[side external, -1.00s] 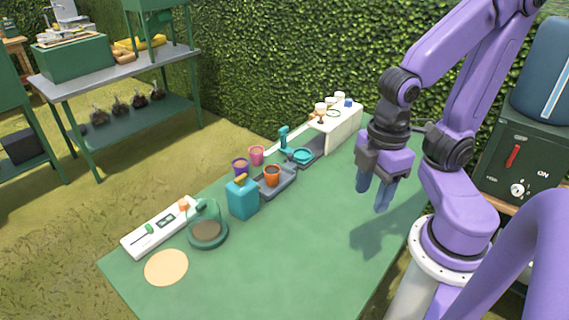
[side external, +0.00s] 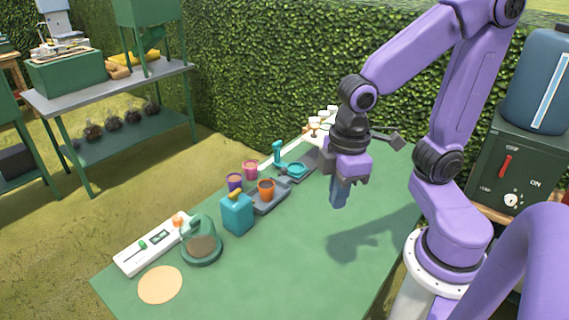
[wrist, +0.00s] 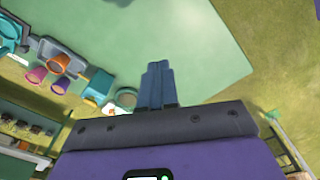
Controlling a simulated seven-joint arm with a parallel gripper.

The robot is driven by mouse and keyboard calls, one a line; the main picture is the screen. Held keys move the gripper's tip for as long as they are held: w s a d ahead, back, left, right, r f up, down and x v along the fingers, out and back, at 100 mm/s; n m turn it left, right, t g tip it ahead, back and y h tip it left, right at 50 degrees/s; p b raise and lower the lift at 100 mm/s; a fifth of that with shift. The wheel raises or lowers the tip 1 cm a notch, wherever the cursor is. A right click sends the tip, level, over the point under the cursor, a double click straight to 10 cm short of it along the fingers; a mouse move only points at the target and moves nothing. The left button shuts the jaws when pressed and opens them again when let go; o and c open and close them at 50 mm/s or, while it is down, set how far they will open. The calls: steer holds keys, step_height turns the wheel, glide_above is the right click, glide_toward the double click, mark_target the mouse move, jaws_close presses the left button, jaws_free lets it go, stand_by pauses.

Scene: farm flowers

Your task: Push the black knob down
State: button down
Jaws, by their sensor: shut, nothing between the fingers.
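My gripper (side external: 338,204) is above the right half of the green table (side external: 270,275), with its fingers pointing down and nothing held. In the wrist view its fingers (wrist: 156,68) are pressed together. I cannot pick out a black knob for certain in either view. A white panel (side external: 128,262) with a green slider and a small dark display lies at the table's left end. My gripper is well to the right of both and touches nothing.
A teal bottle (side external: 237,214), an orange cup (side external: 266,189) on a grey tray, and purple (side external: 234,183) and pink (side external: 250,170) cups line the far edge. A round tan mat (side external: 160,285) lies front left. The table's middle and front are clear.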

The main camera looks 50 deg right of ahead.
steer(key=w+m, duration=0.3)
steer(key=w, duration=0.7)
steer(key=m+h, duration=0.2)
steer(key=m, duration=0.6)
glide_above(284, 169)
steer(key=s+a, duration=0.2)
step_height(284, 169, down, 6)
steer(key=shift+w+d+r+t, duration=0.15)
steer(key=shift+d+r+t, duration=0.05)
steer(key=shift+t, duration=0.2)
steer(key=f, duration=0.4)
steer(key=w+d+f, duration=0.1)
steer(key=f, duration=0.8)
steer(key=shift+w+d+f, duration=0.2)
steer(key=shift+d+f, duration=0.05)
steer(key=shift+f, duration=0.15)
